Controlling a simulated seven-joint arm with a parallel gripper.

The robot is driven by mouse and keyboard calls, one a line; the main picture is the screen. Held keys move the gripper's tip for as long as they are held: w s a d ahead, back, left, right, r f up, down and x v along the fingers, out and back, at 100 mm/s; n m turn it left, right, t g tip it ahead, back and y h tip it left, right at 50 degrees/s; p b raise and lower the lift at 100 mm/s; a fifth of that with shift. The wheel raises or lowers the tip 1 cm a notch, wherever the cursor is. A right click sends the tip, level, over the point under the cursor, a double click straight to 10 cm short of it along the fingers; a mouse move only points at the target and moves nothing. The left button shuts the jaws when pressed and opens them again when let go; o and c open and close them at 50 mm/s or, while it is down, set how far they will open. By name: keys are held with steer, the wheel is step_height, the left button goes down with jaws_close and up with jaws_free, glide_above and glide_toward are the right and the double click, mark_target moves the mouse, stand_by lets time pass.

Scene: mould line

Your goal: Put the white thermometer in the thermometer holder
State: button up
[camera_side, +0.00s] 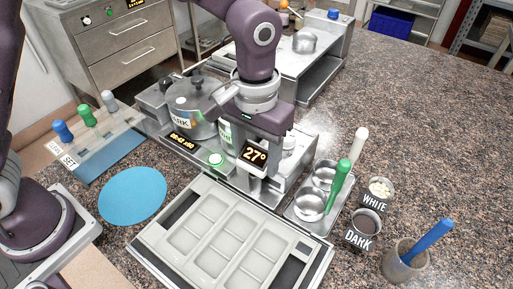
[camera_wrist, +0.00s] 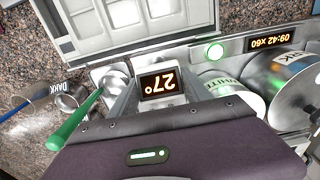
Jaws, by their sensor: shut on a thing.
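A pale thermometer with a lit 27° display (camera_side: 255,154) is in my gripper (camera_side: 262,138), in front of the metal pot station. In the wrist view the same display (camera_wrist: 163,83) sits between my gripper's two fingers (camera_wrist: 158,98), which are shut on its casing. Its lower end is hard to make out in the side view. A pot labelled WHITE (camera_wrist: 226,90) is close beside it in the wrist view and mostly hidden in the side view. I cannot tell which part is the thermometer holder.
A dark-label pot (camera_side: 190,105) stands left of my gripper. A pale mould tray (camera_side: 165,245) lies in front. A metal tray with green-handled (camera_side: 340,182) and white-handled (camera_side: 359,144) tools is right. WHITE (camera_side: 380,187) and DARK (camera_side: 366,222) cups and a blue-stick beaker (camera_side: 397,264) stand further right.

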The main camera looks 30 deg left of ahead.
steer(key=shift+f, duration=0.15)
steer(key=o, duration=2)
steer(key=shift+r, duration=3.5)
